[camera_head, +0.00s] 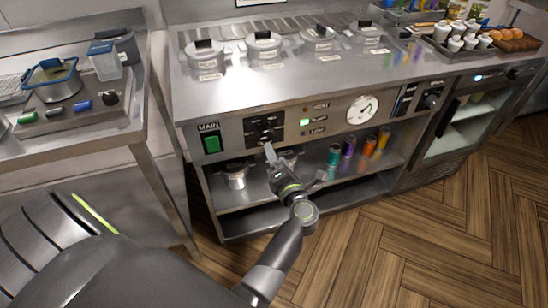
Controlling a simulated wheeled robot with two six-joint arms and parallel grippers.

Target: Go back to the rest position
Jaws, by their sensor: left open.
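My right gripper does not show.
The open shelf under the panel holds metal pots (235,178) and several coloured canisters (369,146). A steel side table (90,128) with a pot (52,80) stands at the left. The wooden floor (430,240) is clear at lower right.

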